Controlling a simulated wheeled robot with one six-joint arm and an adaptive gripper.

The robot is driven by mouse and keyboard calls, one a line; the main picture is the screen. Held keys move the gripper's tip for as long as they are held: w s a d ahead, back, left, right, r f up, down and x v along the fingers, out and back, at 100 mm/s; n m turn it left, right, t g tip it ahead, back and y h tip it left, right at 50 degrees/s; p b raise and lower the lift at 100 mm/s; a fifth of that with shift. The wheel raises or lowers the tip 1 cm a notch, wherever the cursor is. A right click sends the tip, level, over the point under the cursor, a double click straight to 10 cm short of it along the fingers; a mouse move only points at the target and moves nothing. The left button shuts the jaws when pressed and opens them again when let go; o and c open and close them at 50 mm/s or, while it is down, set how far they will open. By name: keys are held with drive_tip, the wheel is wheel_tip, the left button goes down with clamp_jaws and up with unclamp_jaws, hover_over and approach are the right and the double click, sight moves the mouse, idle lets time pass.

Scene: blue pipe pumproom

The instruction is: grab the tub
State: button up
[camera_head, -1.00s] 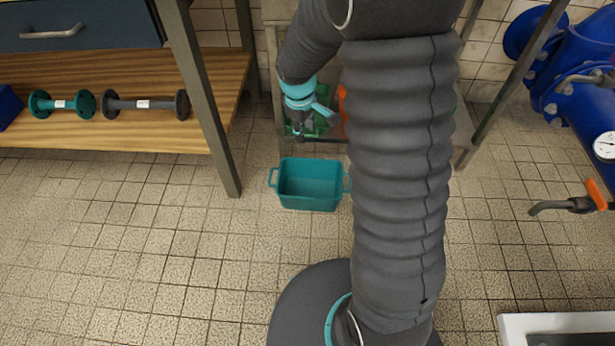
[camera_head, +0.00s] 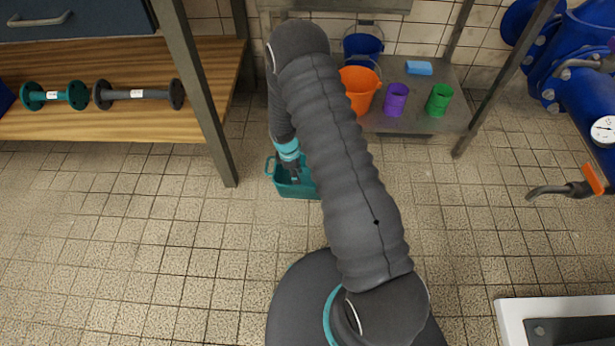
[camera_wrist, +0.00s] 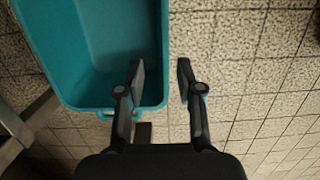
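The tub is an empty teal box with side handles, standing upright on the tiled floor. In the head view the tub (camera_head: 298,190) is partly hidden behind my arm and gripper (camera_head: 295,178). In the wrist view the tub (camera_wrist: 75,60) fills the upper left, and my gripper (camera_wrist: 160,85) is open. One finger overlaps the inside of the tub and the other is outside it, with the tub's right wall and rim between them. I cannot tell whether either finger touches the wall.
A low metal shelf (camera_head: 425,118) behind holds an orange bucket (camera_head: 359,88), a blue bucket (camera_head: 363,46), purple (camera_head: 396,100) and green (camera_head: 439,100) cups and a blue sponge (camera_head: 419,68). A wooden bench (camera_head: 80,70) with dark legs stands left. The floor in front is clear.

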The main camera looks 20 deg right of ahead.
sight(305, 189)
drive_tip(key=f, duration=0.4)
drive_tip(key=d+f, duration=0.1)
drive_tip(key=f, duration=0.1)
drive_tip(key=shift+s+f, duration=0.1)
drive_tip(key=shift+s, duration=0.1)
drive_tip(key=f, duration=0.1)
drive_tip(key=d+f, duration=0.1)
drive_tip(key=f, duration=0.2)
drive_tip(key=shift+s+d, duration=0.3)
drive_tip(key=shift+d, duration=0.05)
drive_tip(key=shift+f, duration=0.6)
clamp_jaws()
